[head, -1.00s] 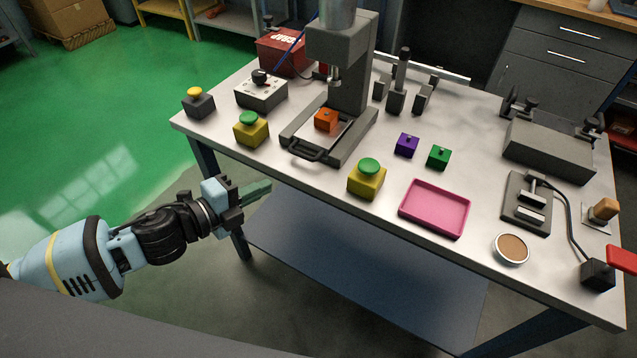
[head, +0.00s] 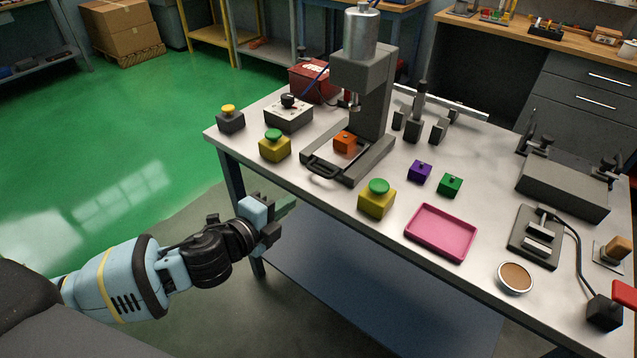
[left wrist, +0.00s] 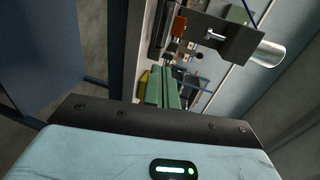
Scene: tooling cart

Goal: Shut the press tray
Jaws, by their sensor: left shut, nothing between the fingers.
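The press (head: 366,95) stands on the grey table with its dark tray (head: 325,176) low at its front. The tray's black handle (head: 318,169) points toward the near edge of the table. An orange block (head: 345,143) sits on the tray, below the press ram; it also shows in the left wrist view (left wrist: 179,26). My left gripper (head: 288,207) is shut and empty, off the near edge of the table, in front of and apart from the handle. Its green fingers (left wrist: 167,88) lie together in the left wrist view. My right gripper is out of view.
Yellow boxes with green buttons stand left (head: 275,146) and right (head: 377,198) of the tray. A knob box (head: 289,117) is behind the left one. Purple (head: 419,171) and green (head: 450,185) blocks and a pink tray (head: 440,232) lie to the right. The table edge is near my gripper.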

